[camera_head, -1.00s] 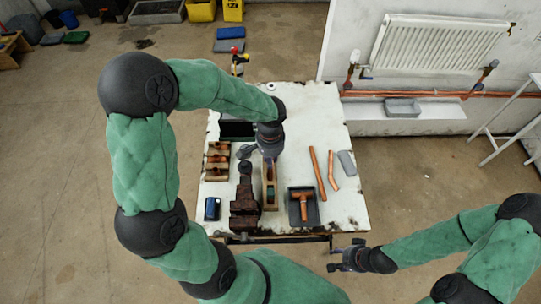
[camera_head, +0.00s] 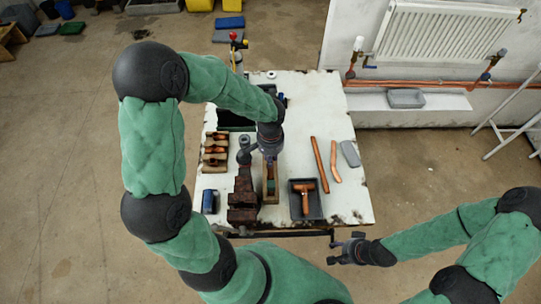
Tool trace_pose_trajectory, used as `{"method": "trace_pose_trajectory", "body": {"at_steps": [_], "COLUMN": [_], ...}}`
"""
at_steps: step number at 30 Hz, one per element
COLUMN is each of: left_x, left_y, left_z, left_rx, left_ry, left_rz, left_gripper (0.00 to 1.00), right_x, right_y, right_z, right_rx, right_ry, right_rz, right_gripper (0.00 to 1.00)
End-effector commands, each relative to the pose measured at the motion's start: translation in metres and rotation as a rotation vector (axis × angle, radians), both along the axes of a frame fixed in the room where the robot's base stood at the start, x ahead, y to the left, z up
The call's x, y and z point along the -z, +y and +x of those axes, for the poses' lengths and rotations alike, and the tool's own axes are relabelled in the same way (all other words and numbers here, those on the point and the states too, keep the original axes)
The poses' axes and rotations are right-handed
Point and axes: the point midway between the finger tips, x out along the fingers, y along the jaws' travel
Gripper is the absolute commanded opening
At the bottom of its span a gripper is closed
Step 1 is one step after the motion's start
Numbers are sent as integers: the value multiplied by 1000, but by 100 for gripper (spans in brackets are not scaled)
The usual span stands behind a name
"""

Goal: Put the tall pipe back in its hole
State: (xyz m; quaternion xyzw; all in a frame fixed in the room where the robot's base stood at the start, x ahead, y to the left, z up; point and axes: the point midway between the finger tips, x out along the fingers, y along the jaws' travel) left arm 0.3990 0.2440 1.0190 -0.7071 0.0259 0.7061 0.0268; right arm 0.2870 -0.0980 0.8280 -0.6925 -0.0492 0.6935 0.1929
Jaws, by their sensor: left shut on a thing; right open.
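My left gripper (camera_head: 270,154) is over the middle of the workbench, at the far end of a narrow wooden box (camera_head: 271,192). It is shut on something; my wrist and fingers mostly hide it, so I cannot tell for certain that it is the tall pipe. A reddish bit shows just below the fingers. A wooden rack (camera_head: 215,153) with copper pieces stands to the left; its holes are too small to make out. A long copper pipe (camera_head: 320,165) and a shorter bent one (camera_head: 335,160) lie on the right. My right gripper (camera_head: 347,250) is open and empty, off the bench's front edge.
A rusty vise (camera_head: 242,198) stands left of the wooden box, with a blue object (camera_head: 209,201) beside it. A grey tray (camera_head: 317,212) holds a copper T-shaped piece. A grey pad (camera_head: 350,154) lies at the right. The bench's far right (camera_head: 315,100) is clear.

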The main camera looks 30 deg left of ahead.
Motion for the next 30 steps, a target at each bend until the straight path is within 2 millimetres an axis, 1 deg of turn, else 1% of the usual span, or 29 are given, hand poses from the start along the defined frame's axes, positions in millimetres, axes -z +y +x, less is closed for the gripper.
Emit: {"method": "trace_pose_trajectory", "body": {"at_steps": [1, 4, 6, 10, 19, 30], "left_x": [8, 16, 12, 12, 19, 19], "left_y": [0, 0, 0, 0, 0, 0], "left_z": [0, 0, 0, 0, 0, 0], "left_rx": [0, 0, 0, 0, 0, 0], "left_ry": [1, 1, 0, 0, -1, -1], "left_rz": [0, 0, 0, 0, 0, 0], "left_gripper": [0, 0, 0, 0, 0, 0], "right_x": [6, 12, 9, 9, 18, 17], "right_y": [0, 0, 0, 0, 0, 0], "right_z": [0, 0, 0, 0, 0, 0], "right_rx": [0, 0, 0, 0, 0, 0], "right_ry": [0, 0, 1, 0, 0, 0], "right_rz": [0, 0, 0, 0, 0, 0], "right_gripper": [46, 46, 46, 46, 46, 46]}}
